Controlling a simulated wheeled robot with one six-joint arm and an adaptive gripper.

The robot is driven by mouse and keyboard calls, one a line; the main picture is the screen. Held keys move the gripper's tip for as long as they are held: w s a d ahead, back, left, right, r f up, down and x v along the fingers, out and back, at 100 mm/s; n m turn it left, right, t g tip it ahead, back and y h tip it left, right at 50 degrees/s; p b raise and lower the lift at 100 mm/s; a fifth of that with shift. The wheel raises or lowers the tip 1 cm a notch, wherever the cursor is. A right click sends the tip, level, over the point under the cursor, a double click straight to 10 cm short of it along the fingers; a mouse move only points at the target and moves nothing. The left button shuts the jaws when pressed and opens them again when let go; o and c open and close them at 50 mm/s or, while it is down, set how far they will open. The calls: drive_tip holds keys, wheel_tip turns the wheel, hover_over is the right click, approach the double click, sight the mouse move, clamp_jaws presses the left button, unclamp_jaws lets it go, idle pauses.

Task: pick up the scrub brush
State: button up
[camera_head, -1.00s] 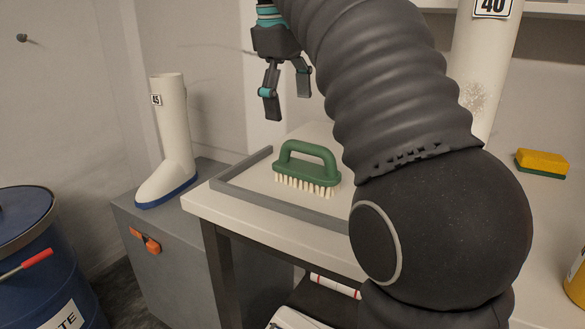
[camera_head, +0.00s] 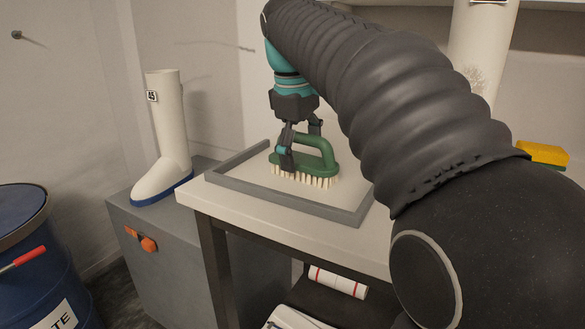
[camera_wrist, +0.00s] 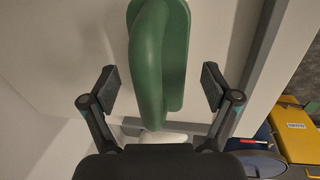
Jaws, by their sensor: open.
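The scrub brush (camera_head: 318,160) has a green looped handle and pale bristles. It stands bristles down on the white bench top, inside a low grey raised edge. My gripper (camera_head: 300,155) points down over the brush, its fingers spread. In the wrist view the brush's green handle (camera_wrist: 150,65) runs up between the two fingers of my gripper (camera_wrist: 164,88). A gap shows on each side of the handle, so the fingers appear apart from it. My arm hides part of the bench to the right.
The grey raised edge (camera_head: 285,205) borders the bench. A white boot (camera_head: 170,130) stands on a grey cabinet (camera_head: 180,235) at left. A blue drum (camera_head: 45,270) is at lower left. A yellow sponge (camera_head: 543,152) lies at right.

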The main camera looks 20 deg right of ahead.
drive_tip(key=shift+f, duration=0.4)
drive_tip(key=c, duration=1.7)
drive_tip(key=shift+o, duration=0.2)
drive_tip(key=shift+r, duration=0.1)
drive_tip(key=r, duration=0.2)
drive_tip(key=r+p, duration=0.1)
drive_tip(key=r, duration=0.1)
drive_tip(key=shift+d+r, duration=0.2)
drive_tip(key=shift+r, duration=0.15)
drive_tip(key=s+d+r+p, duration=0.1)
drive_tip(key=s+d+r, duration=0.5)
drive_tip(key=d, duration=0.3)
drive_tip(key=shift+s+d, duration=0.2)
drive_tip(key=shift+r, duration=0.1)
